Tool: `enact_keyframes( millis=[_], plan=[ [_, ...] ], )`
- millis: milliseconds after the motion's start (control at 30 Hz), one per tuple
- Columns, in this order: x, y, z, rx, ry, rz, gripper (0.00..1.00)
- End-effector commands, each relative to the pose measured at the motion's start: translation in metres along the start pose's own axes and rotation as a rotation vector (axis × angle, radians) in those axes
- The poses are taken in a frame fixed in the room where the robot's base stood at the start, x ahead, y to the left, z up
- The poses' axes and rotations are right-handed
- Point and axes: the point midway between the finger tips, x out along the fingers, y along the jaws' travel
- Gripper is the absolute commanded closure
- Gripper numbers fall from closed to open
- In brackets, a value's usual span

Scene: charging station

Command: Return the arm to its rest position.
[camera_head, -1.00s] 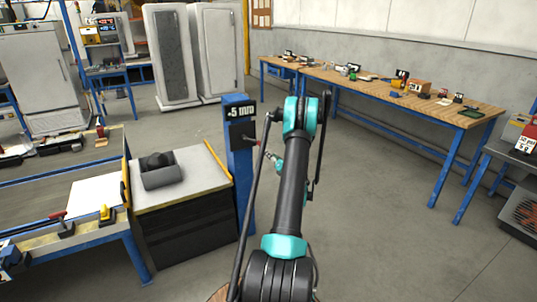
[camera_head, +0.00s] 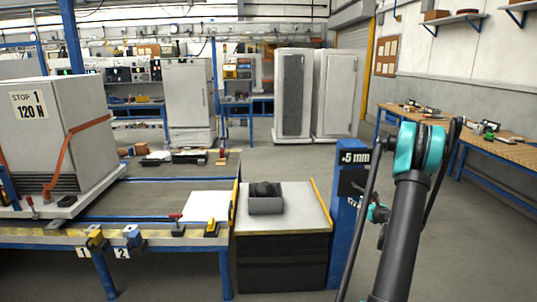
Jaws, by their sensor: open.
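My arm (camera_head: 402,235) rises from the bottom right of the head view. It is a dark link with a teal joint (camera_head: 419,148) at its top and thin dark rods on both sides. A small teal part of my arm (camera_head: 378,213) shows behind the link, close in the picture to the blue post (camera_head: 347,240) marked "+5 mm". I cannot make out the gripper's fingers; they seem hidden behind the link.
Left of the post, a dark cabinet (camera_head: 282,262) carries a grey open box (camera_head: 266,206). A blue-framed workbench (camera_head: 165,195) holds a large white unit (camera_head: 72,150) marked "STOP 1 120 N". A wooden-topped bench (camera_head: 510,152) stands right. Floor between it and the post is open.

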Motion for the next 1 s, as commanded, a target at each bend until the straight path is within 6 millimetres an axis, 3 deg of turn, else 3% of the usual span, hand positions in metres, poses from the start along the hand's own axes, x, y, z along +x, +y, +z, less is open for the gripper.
enact_keyframes(
  millis=[33, 267, 500, 700, 1000],
  plan=[
    [-0.003, 0.024, 0.009, -0.098, 0.034, 0.032, 0.57],
    [-0.030, 0.116, 0.027, -0.570, 0.171, 0.186, 0.57],
    [-0.082, 0.201, 0.027, -1.061, 0.271, 0.386, 0.57],
    [-0.140, 0.257, 0.014, -1.461, 0.320, 0.584, 0.57],
    [-0.243, 0.311, -0.023, -2.034, 0.336, 0.933, 0.57]
  ],
)
